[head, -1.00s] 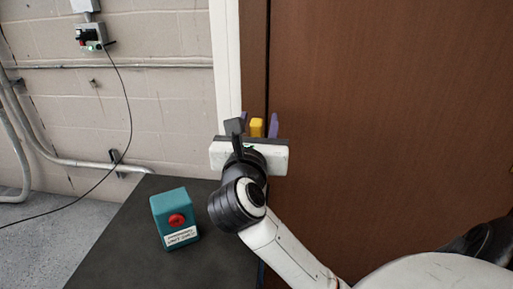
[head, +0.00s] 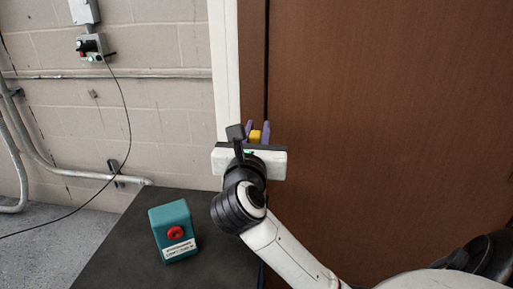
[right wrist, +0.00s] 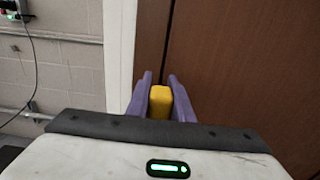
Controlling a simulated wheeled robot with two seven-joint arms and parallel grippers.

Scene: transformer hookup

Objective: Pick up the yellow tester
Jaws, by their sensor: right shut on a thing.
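The yellow tester (head: 255,136) is between the purple fingers of my right gripper (head: 259,131), which is shut on it. The tester is held up in front of the brown door, above the dark table. In the right wrist view the yellow tester (right wrist: 160,102) shows as a small block between the two purple fingers of the right gripper (right wrist: 160,95). Its lower part is hidden behind the gripper body. My left gripper is not in view.
A teal box with a red button (head: 173,232) and a white label stands on the dark table (head: 120,240). A small wall control box (head: 92,47) with a hanging black cable is on the block wall. The brown door (head: 390,110) fills the right side.

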